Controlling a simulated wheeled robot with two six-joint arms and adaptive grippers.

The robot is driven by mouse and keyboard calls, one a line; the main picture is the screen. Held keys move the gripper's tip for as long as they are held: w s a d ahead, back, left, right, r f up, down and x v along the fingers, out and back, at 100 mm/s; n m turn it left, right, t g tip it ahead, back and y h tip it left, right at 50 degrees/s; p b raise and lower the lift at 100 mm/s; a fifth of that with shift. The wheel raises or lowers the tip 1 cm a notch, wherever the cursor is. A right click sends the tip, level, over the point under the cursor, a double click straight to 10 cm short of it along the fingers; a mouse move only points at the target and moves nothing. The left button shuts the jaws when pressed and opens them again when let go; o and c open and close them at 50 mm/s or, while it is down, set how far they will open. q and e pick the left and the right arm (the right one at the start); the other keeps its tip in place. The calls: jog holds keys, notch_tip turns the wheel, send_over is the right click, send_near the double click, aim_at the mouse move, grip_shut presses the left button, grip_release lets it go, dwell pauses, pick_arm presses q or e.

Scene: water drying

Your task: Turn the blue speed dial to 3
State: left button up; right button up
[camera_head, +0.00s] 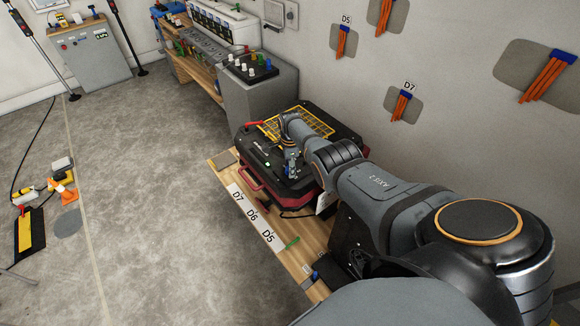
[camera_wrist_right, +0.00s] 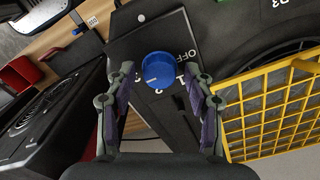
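The blue speed dial (camera_wrist_right: 158,70) is a round knob on a dark panel in the right wrist view. The white word OFF shows to its upper right, and part of the number scale shows at its lower edge. A small pale mark is on the knob's face, but its exact setting is hard to read. My right gripper (camera_wrist_right: 158,72) is open, one finger on each side of the dial; contact is not clear. In the head view my right gripper (camera_head: 291,165) is over the black machine (camera_head: 262,150), and the dial is not distinguishable. My left gripper is not in view.
A yellow grille (camera_head: 305,122) lies on the machine, close to the right finger in the wrist view (camera_wrist_right: 270,110). The machine stands on a wooden bench (camera_head: 290,262) with D7, D6 and D5 labels. A grey cabinet (camera_head: 262,100) stands behind; the wall is at the right.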

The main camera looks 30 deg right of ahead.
dwell(0.3)
jog(key=shift+r, duration=0.3)
notch_tip(320, 180, up, 11)
jog(key=shift+r, duration=0.2)
dwell(0.4)
